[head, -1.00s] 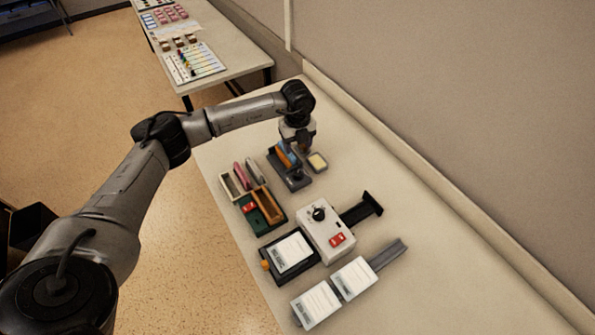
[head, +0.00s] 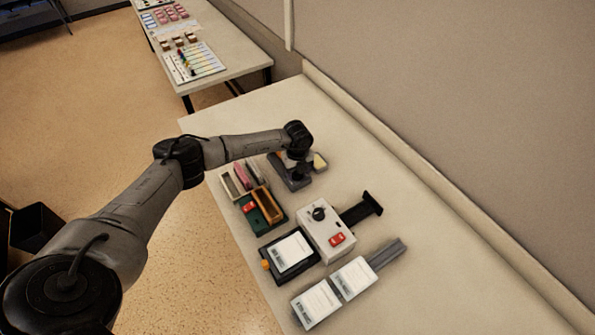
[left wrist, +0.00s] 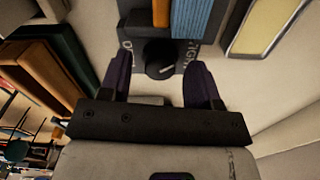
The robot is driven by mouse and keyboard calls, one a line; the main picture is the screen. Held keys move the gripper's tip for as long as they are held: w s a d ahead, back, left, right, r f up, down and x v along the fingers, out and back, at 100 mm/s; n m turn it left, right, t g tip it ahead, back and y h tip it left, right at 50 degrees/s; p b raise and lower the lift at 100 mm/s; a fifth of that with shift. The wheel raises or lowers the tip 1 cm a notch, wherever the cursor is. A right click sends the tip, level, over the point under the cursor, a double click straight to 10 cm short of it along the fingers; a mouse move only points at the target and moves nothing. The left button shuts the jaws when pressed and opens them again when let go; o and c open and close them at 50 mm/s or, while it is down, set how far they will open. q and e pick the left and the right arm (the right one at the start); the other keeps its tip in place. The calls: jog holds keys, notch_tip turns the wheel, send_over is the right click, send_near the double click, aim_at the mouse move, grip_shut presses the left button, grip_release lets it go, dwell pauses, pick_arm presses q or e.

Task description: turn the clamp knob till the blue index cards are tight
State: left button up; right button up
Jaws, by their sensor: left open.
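The clamp (head: 290,182) is a dark grey block on the near table, partly hidden by my left arm in the head view. In the left wrist view, its round black knob (left wrist: 159,57) with a pale pointer line sits on the lettered base (left wrist: 132,30). The blue index cards (left wrist: 192,18) stand beside an orange divider (left wrist: 161,12) just beyond the knob. My left gripper (left wrist: 157,72) is open, with one finger on each side of the knob and visible gaps between. In the head view, the left gripper (head: 298,160) is over the clamp. My right gripper is not in view.
A yellow-topped pad (head: 319,161) lies right of the clamp. A green tray (head: 255,222) and boxes stand to its left. A white box (head: 318,230) with a black dial and red switch is nearer, beside card holders (head: 353,278). The table's right side is clear.

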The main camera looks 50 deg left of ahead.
aim_at(297, 173)
pick_arm(q)
jog(key=shift+f, duration=0.15)
jog(key=shift+c, duration=0.3)
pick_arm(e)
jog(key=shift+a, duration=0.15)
pick_arm(q)
jog(key=c, duration=0.9)
jog(key=shift+o, duration=0.2)
jog(key=shift+m, duration=0.8)
jog(key=o, duration=0.9)
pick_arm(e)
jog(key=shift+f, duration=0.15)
pick_arm(q)
notch_tip(297, 173, up, 14)
jog(key=shift+f, duration=0.1)
